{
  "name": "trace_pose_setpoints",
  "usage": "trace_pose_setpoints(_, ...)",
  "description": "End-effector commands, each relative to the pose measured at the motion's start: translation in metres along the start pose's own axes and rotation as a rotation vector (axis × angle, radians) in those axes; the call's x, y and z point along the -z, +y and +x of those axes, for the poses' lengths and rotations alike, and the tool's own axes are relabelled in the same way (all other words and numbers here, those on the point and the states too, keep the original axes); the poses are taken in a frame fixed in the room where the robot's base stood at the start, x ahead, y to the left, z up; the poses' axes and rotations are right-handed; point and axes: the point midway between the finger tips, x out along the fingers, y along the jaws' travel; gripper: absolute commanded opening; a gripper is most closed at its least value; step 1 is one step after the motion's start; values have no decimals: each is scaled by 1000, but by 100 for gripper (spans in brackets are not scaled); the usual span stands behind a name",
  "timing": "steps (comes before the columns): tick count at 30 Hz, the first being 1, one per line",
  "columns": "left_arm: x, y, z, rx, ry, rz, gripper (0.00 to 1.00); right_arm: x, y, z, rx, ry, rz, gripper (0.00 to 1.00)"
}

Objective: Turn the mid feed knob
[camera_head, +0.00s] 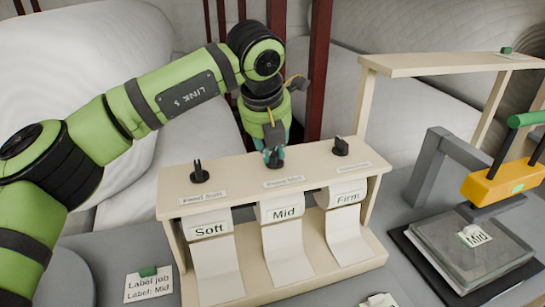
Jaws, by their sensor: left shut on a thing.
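The wooden dispenser (225,174) stands on the grey table with three paper strips labelled Soft, Mid and Firm. The soft feed knob (199,173) is black and stands at the left of its top. The firm feed knob (340,147) is black and stands at the right. My left gripper (274,157) points down over the middle of the top and is shut on the mid feed knob, which is mostly hidden between its fingers. The Mid strip (285,245) hangs below the knob and rests on the dispenser's lower board. My right gripper is not in view.
A card (148,287) reading "Label job, Label: Mid" stands front left. A wooden frame (430,64) stands behind.

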Motion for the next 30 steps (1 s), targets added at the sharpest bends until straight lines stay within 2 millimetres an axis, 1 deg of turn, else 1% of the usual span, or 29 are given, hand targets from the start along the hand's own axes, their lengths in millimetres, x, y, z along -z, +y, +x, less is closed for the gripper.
trace_pose_setpoints(1,0,2,2,17,0,37,0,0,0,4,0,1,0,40)
trace_pose_setpoints(4,-1,1,1,54,-1,125,0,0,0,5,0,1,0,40)
trace_pose_setpoints(11,-3,2,0,138,0,327,0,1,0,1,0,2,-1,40)
trace_pose_setpoints(21,-5,3,-1,259,2,617,0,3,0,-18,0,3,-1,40)
trace_pose_setpoints(30,-6,2,0,340,2,816,0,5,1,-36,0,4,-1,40)
